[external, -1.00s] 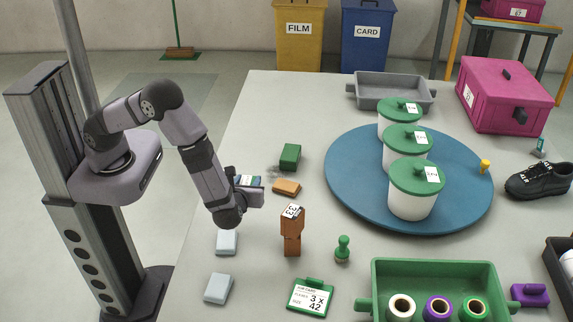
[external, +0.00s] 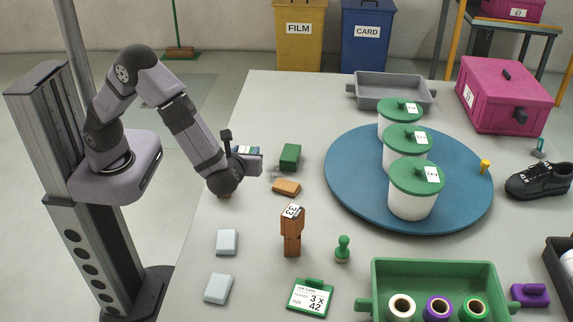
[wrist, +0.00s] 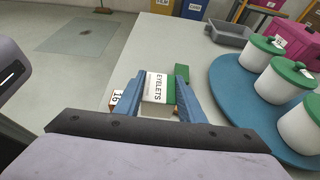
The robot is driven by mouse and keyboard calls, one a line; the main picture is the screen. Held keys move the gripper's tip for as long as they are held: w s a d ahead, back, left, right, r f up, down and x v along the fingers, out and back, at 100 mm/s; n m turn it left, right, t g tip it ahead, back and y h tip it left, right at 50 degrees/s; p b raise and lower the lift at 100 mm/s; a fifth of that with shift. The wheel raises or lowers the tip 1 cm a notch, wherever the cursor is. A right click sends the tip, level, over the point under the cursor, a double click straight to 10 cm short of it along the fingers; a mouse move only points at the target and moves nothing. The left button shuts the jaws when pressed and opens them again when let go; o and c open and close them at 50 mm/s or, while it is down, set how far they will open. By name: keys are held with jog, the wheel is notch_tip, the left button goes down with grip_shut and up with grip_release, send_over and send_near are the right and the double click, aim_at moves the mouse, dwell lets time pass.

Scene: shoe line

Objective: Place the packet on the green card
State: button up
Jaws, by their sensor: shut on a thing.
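The packet (wrist: 157,88), white and green with the word EYELETS on it, sits between the blue fingers of my gripper (wrist: 160,76) in the wrist view. My gripper is shut on it. In the external view my gripper (external: 250,160) is at the table's left side, left of a green block, and hides most of the packet. The green card (external: 310,297), a green board with a white job label reading 3 x 42, lies on the near part of the table, well away from the packet. No object shows on top of it.
The green block (external: 290,155), a tan block (external: 286,187), a blue turntable (external: 342,190) and a green crate (external: 436,267) are around.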

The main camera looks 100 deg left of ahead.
notch_tip(320, 180, up, 3)
jog(key=w+d+f+m+t+b, duration=0.1)
jog(key=w+d+m+t+b, duration=0.1)
jog(key=w+d, duration=0.2)
jog(key=w+d+f+m+t+h+b, duration=0.1)
jog(key=w+d+m+t+b, duration=0.1)
jog(key=w+d+t, duration=0.1)
jog(key=w+d+f+m+t+h+b, duration=0.1)
jog(key=w+d+m+t+b, duration=0.1)
jog(key=w+d, duration=0.3)
jog(key=shift+d+m+t, duration=0.3)
jog(key=shift+d+m, duration=0.1)
jog(key=shift+d, duration=0.25)
jog(key=w+d+r+m+t+h+b, duration=0.1)
jog(key=w+d+m+t+h+b, duration=0.15)
jog(key=d, duration=0.55)
jog(key=w+d+r+m+t+h+b, duration=0.2)
jog(key=w+d+m+h, duration=0.15)
jog(key=d, duration=0.45)
send_over(299, 296)
notch_tip(299, 296, down, 11)
jog(key=shift+f+b, duration=0.7)
jog(key=shift+f, duration=4.4)
jog(key=shift+f, duration=0.15)
jog(key=o, duration=1.1)
